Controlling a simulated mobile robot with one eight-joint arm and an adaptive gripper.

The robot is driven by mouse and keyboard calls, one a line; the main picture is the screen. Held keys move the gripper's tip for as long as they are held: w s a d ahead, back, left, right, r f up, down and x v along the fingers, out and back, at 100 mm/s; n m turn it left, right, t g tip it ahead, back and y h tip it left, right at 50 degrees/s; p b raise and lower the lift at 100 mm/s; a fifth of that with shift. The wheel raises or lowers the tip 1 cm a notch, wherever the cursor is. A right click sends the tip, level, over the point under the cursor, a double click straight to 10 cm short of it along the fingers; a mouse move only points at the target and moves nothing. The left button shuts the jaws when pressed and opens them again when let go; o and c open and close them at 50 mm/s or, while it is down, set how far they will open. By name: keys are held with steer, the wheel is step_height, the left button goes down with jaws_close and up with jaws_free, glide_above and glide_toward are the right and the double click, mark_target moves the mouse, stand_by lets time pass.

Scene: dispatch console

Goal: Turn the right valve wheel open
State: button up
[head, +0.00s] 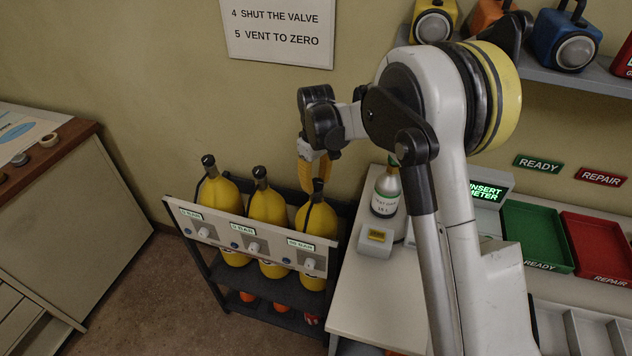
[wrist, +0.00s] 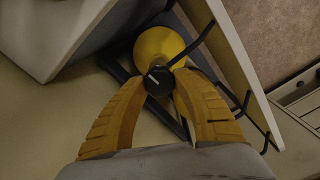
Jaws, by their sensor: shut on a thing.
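Three yellow cylinders with black valve wheels stand in a dark rack. The right cylinder (head: 314,219) has its black valve wheel (head: 318,184) directly under my gripper (head: 316,176). In the wrist view the wheel (wrist: 157,82), with a pale mark on its top, sits between the two orange fingers of my gripper (wrist: 160,84). The fingers are shut on the wheel from both sides. The right cylinder's yellow shoulder (wrist: 160,48) shows beyond it. The middle valve wheel (head: 260,172) and left valve wheel (head: 208,160) are free.
A counter (head: 372,296) with a small bottle (head: 386,192) and a grey box (head: 376,242) stands close on the right. Floor is clear at left.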

mark_target(316, 182)
steer(key=shift+n, duration=0.6)
steer(key=o, duration=1.2)
step_height(316, 182, up, 12)
steer(key=shift+s, duration=0.1)
